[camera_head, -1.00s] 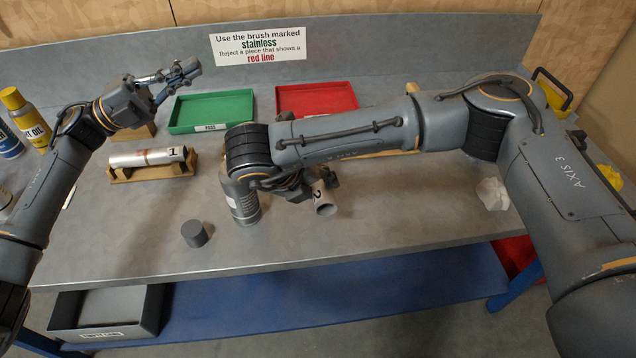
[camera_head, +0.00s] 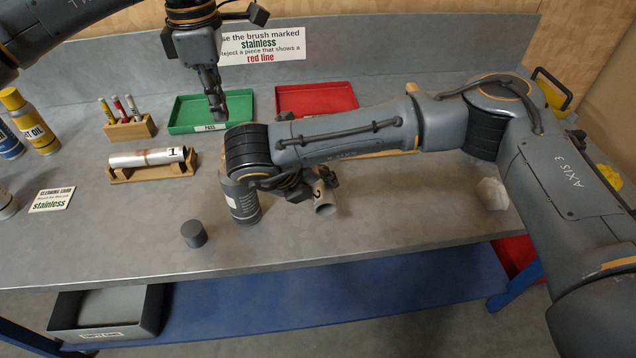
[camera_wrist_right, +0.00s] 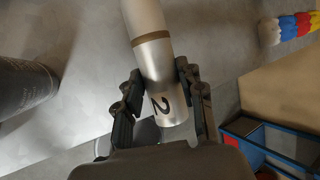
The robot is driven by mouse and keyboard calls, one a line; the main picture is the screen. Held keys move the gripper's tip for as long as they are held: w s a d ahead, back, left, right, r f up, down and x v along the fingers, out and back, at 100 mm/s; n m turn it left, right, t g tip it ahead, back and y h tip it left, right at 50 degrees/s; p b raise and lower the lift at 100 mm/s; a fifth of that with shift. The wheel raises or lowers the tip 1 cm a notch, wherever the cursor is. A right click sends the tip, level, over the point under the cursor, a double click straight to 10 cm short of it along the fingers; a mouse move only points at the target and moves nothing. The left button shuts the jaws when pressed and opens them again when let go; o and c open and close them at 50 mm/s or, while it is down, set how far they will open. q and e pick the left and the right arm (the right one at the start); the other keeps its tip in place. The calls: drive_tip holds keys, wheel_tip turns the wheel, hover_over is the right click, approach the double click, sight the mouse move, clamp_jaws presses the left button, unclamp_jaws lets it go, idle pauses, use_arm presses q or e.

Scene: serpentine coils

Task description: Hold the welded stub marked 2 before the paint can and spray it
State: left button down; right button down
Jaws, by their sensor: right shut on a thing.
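The metal stub marked 2 (camera_head: 325,208) is in my right gripper (camera_head: 318,186), tilted above the bench. The right wrist view shows the stub (camera_wrist_right: 157,80) between the two fingers (camera_wrist_right: 160,98), with a brownish weld band across it. The grey paint can (camera_head: 245,207) stands upright just left of the stub, its top hidden by my right arm. It also shows as a dark cylinder in the right wrist view (camera_wrist_right: 25,88), apart from the stub. My left gripper (camera_head: 217,112) points down, above and behind the can; its fingers are seen edge-on.
A dark cap (camera_head: 194,234) lies in front of the can. Stub 1 (camera_head: 150,160) rests on a wooden cradle (camera_head: 155,175). Green (camera_head: 183,127) and red (camera_head: 316,97) trays lie behind.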

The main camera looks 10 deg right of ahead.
use_arm(q)
drive_tip(key=shift+w+a+f, duration=0.1)
drive_tip(key=shift+a+f, duration=0.05)
drive_tip(key=shift+f, duration=3.1)
wheel_tip(320, 180, up, 6)
drive_tip(key=shift+f, duration=3)
drive_tip(key=shift+f, duration=0.25)
